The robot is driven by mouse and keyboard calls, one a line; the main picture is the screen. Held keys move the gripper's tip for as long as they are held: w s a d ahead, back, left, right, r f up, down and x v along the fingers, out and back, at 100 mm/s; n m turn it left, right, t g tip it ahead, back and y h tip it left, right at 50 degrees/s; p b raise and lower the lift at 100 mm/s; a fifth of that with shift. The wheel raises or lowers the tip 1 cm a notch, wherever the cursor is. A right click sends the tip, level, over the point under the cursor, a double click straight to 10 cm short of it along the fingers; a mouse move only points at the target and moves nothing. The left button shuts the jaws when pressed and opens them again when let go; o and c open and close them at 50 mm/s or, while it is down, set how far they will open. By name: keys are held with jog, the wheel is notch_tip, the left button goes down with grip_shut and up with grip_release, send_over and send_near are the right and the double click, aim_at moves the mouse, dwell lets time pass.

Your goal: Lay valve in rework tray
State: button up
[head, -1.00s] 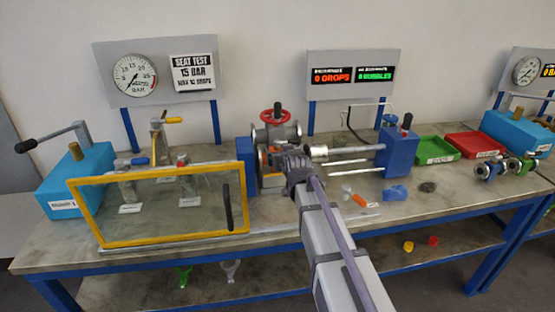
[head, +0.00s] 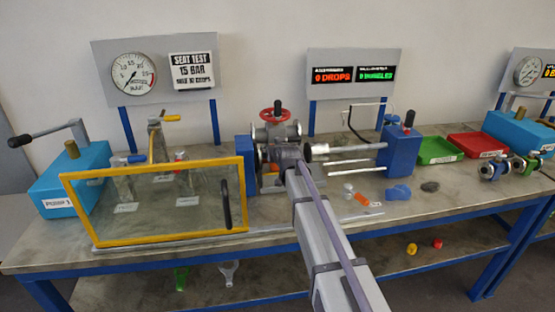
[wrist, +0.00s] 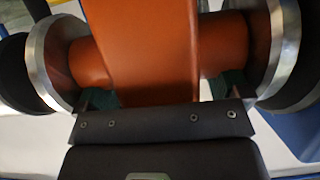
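In the wrist view an orange valve body (wrist: 150,50) with a round metal flange at each end fills the picture. My gripper (wrist: 165,95) straddles its middle block, one green-padded finger on either side; a narrow gap shows beside the right finger. In the head view my gripper (head: 287,157) is at the test rig, between its blue end blocks, and my arm hides much of the valve there. A red tray (head: 476,145) and a green tray (head: 437,150) stand on the right of the bench; their labels are too small to read.
A grey flanged valve with a red handwheel (head: 277,115) stands upright just behind my gripper. A yellow-framed clear guard (head: 155,236) stands to the left. Small loose parts (head: 368,197) lie right of my arm. Small flanged valves (head: 490,170) lie at far right.

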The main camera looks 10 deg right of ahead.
grip_shut()
dwell(0.8)
jog(key=shift+r, duration=0.15)
notch_tip(320, 180, up, 18)
jog(key=p, duration=1.8)
